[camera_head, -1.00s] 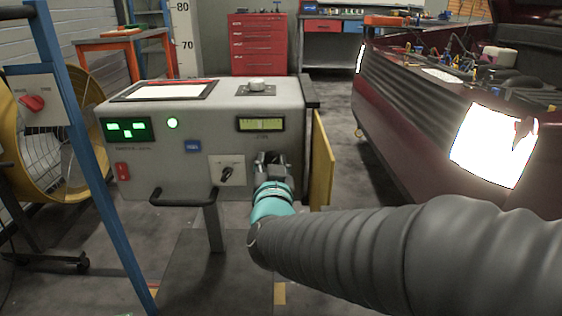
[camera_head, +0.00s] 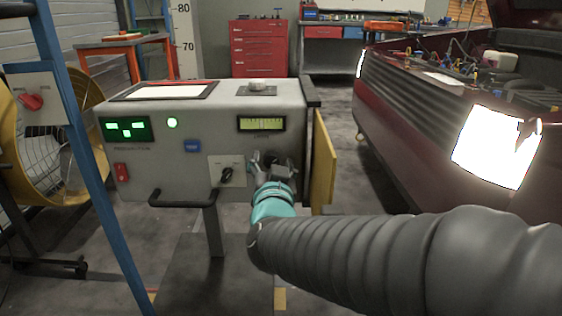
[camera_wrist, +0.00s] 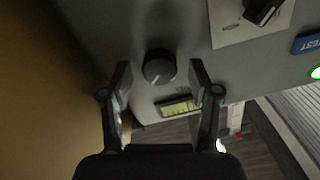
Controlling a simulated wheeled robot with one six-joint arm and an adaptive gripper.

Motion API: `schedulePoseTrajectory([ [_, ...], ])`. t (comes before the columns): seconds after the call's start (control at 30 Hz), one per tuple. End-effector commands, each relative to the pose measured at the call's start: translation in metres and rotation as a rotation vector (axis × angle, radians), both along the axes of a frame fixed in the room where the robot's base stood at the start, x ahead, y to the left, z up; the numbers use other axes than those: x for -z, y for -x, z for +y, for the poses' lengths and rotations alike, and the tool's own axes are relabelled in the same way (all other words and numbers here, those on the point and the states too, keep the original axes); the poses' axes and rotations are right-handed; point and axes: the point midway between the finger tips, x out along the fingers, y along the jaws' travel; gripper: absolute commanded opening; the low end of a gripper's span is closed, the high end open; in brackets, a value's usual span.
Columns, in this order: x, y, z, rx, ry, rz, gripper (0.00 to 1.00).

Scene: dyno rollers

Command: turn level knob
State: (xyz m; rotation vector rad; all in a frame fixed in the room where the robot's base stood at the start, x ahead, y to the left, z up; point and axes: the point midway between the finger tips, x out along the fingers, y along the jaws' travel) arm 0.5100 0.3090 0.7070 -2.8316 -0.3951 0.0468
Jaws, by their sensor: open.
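A round dark knob (camera_wrist: 158,67) with a pale pointer line sits on the grey front panel of the console in the wrist view. My gripper (camera_wrist: 160,76) is open, with one finger on each side of the knob and gaps visible on both sides. Whether the fingertips reach to the knob's depth is hard to tell. In the head view my gripper (camera_head: 272,163) is at the right part of the console's front (camera_head: 165,172), below the yellow-green meter (camera_head: 261,124), and hides this knob. The meter also shows in the wrist view (camera_wrist: 178,106).
A black switch (camera_head: 226,175) on a pale plate is left of my gripper, with a blue button (camera_head: 192,146) above it. A yellow panel (camera_head: 322,165) stands close on the right. A black handle (camera_head: 183,199) juts out below. A dark red car (camera_head: 440,150) is farther right.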

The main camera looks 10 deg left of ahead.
Motion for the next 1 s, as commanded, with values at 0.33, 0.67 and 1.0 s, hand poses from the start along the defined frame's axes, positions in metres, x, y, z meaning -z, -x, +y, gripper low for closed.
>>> schedulePoseTrajectory([
  [0.33, 0.0, 0.056, -0.014, -0.005, -0.002, -0.001, 0.61],
  [0.67, 0.0, 0.104, -0.028, -0.004, -0.002, -0.001, 0.61],
  [1.0, 0.001, 0.113, -0.031, 0.0, 0.0, 0.0, 0.61],
])
